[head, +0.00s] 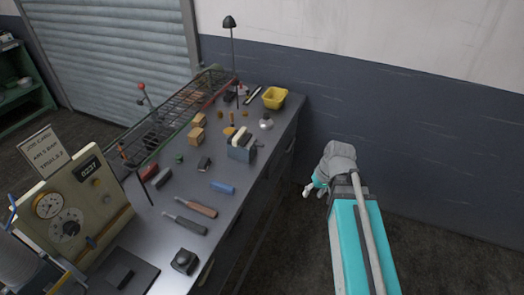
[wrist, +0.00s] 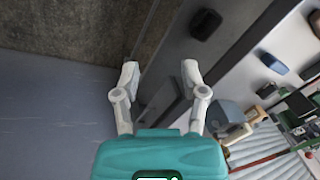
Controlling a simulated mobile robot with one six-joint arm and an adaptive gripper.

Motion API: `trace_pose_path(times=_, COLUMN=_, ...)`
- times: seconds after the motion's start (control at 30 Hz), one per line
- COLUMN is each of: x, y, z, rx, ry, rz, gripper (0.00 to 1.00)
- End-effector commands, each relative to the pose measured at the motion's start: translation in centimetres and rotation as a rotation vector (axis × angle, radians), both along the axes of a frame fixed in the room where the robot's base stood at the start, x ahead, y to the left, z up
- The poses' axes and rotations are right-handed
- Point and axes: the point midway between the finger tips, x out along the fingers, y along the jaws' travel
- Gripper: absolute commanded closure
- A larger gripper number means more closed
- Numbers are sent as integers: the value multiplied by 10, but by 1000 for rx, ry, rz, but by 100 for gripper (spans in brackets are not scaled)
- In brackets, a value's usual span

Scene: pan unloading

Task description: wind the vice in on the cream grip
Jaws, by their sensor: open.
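The vice (head: 240,153) looks like a grey-blue block on the bench, towards its right front edge. The vice's handle is too small to make out.
The dark bench (head: 207,257) carries several small tools and blocks, a yellow bin (head: 274,97) at the far end and a wire rack (head: 175,115) along the back. A gauge panel (head: 70,215) stands at the near left. The floor (head: 285,245) beside the bench is clear.

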Motion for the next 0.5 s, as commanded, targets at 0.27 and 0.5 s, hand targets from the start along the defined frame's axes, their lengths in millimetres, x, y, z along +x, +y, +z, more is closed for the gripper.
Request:
trace_pose_path(times=0.27, x=53, y=41, z=-34, rx=334, ry=-186, rz=226, gripper=45)
trace_pose_path(times=0.5, x=98, y=64, z=-37, rx=596, ry=-439, rz=382, gripper=45)
